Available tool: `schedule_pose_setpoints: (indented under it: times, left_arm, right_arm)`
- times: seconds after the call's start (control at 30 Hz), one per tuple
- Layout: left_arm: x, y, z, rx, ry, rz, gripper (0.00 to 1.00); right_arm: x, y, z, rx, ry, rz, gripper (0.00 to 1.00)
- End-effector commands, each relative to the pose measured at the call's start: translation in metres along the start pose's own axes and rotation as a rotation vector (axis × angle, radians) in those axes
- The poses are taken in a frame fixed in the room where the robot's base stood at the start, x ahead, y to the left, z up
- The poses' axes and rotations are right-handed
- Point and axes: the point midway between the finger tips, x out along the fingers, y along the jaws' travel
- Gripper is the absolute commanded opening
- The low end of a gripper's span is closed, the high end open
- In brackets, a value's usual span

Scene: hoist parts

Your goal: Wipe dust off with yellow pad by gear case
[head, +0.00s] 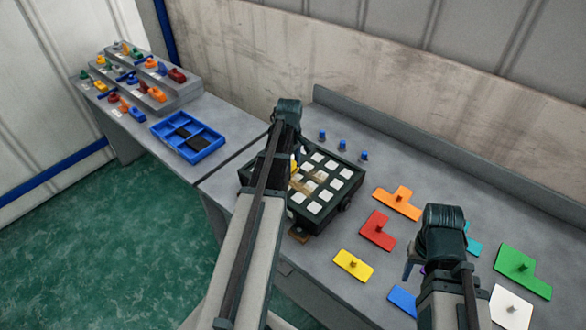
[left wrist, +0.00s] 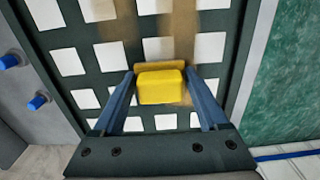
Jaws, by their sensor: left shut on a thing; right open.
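A dark case (head: 330,222) with a grid of white squares stands on the table in the head view. Tan dust (head: 304,186) lies across part of its top. In the left wrist view, dust streaks (left wrist: 183,28) run over the grid (left wrist: 112,70). I cannot tell whether the pad touches the surface. In the head view my left arm mostly hides the pad (head: 293,165). My right gripper (head: 411,264) is open above the table at right, partly hidden by its arm.
Flat coloured pieces with knobs, such as a red one (head: 378,230) and a yellow one (head: 353,264), lie right of the case. Several blue pegs (head: 343,145) stand behind it. A blue tray (head: 211,128) and stepped shelves of parts (head: 180,95) are at left.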

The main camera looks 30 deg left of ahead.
Motion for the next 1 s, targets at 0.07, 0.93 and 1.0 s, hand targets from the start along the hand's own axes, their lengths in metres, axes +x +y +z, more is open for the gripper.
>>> schedule_pose_setpoints:
  times: [0.07, 0.93, 1.0]
  left_arm:
    - [0.001, 0.001, -0.009, -0.003, 0.001, 0.000, 0.24]
    - [0.000, 0.000, -0.056, -0.004, 0.003, 0.000, 0.24]
    - [0.000, 0.000, -0.058, -0.003, 0.003, 0.000, 0.24]
  right_arm:
    - [0.001, 0.000, 0.000, 0.000, 0.000, 0.000, 0.50]
    - [0.001, 0.000, 0.000, 0.000, 0.000, 0.000, 0.50]
    - [0.000, 0.000, 0.000, 0.000, 0.000, 0.000, 0.50]
